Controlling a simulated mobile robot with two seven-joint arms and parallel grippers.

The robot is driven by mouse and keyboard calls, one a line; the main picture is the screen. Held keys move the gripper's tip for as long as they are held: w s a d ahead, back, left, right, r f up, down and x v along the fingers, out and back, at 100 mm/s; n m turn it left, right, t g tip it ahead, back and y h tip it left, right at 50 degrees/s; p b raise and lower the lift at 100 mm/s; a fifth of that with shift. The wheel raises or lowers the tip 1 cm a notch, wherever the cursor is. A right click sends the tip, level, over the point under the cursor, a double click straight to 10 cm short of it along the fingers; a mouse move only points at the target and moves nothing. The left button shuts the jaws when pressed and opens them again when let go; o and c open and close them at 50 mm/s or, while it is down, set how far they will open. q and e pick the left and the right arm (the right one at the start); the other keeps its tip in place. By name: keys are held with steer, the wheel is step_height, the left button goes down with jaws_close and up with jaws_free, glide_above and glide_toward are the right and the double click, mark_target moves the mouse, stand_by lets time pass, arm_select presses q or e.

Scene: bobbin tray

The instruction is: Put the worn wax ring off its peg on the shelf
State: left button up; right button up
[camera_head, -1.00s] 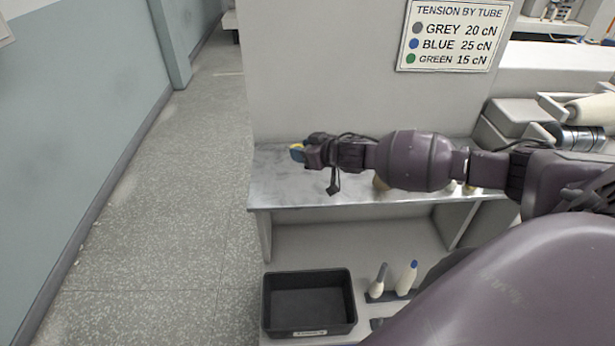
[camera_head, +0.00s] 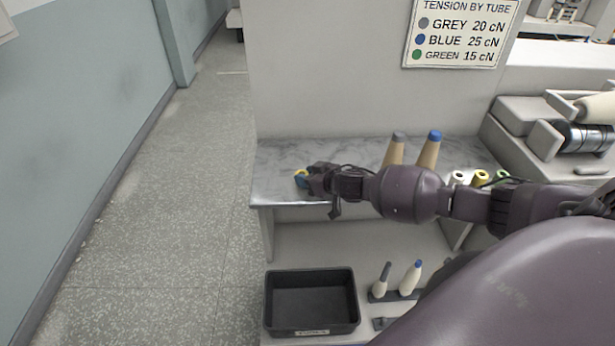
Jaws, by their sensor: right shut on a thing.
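My right arm reaches in from the right, and my right gripper (camera_head: 302,180) is low over the left end of the grey metal shelf (camera_head: 285,158). It is shut on a small yellow thing (camera_head: 299,173), probably the worn wax ring, of which only a bit shows beside the bluish fingertips. I cannot tell if it touches the shelf. A white ring-like piece (camera_head: 458,178), a yellow one (camera_head: 480,178) and a green one (camera_head: 502,175) show at the shelf's right, partly behind my arm. My left gripper is out of view.
Two tan cones, grey-tipped (camera_head: 395,152) and blue-tipped (camera_head: 429,152), stand at the shelf's back. Below are an empty black bin (camera_head: 312,331) and two pale bobbins (camera_head: 381,280) (camera_head: 411,279). A tension sign (camera_head: 460,35) hangs above. The shelf's left end is mostly bare.

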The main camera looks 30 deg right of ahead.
steer(key=shift+f, duration=0.35)
steer(key=shift+s+f, duration=0.1)
steer(key=shift+f, duration=0.1)
